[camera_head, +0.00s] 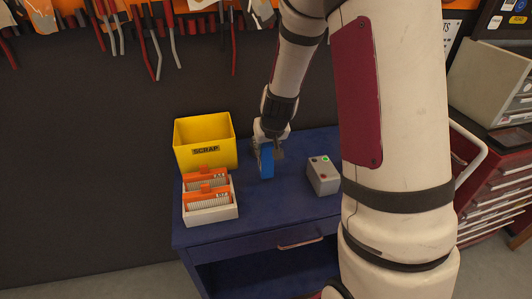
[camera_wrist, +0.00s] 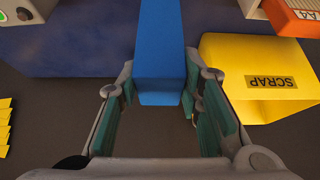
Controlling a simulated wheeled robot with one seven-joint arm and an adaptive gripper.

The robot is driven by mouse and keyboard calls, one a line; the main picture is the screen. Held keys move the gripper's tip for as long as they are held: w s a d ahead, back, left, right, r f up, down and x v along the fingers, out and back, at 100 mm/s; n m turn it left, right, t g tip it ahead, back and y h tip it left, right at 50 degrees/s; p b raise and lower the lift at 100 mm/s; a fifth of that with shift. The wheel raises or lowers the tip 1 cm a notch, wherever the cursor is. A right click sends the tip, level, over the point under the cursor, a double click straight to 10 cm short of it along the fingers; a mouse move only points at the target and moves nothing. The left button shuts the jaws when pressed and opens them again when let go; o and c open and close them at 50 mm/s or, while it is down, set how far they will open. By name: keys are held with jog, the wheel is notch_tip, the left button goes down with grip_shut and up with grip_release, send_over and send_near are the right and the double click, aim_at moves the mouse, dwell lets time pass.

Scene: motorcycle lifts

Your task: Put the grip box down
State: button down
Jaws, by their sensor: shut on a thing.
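The grip box is a blue upright box (camera_head: 266,163). In the wrist view the blue box (camera_wrist: 161,60) stands between the two finger pads. My gripper (camera_head: 268,145) is shut on it, over the dark blue cabinet top (camera_head: 275,207). The wrist view shows my gripper (camera_wrist: 161,98) from behind, with a green pad on each side of the box. I cannot tell whether the box's lower end touches the cabinet top.
Bare cabinet top lies in front. Tools hang on the wall behind.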

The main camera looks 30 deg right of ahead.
jog(key=shift+w, duration=0.3)
jog(key=shift+f+p, duration=0.35)
jog(key=shift+f, duration=1.55)
jog(key=c, duration=1.1)
grip_release()
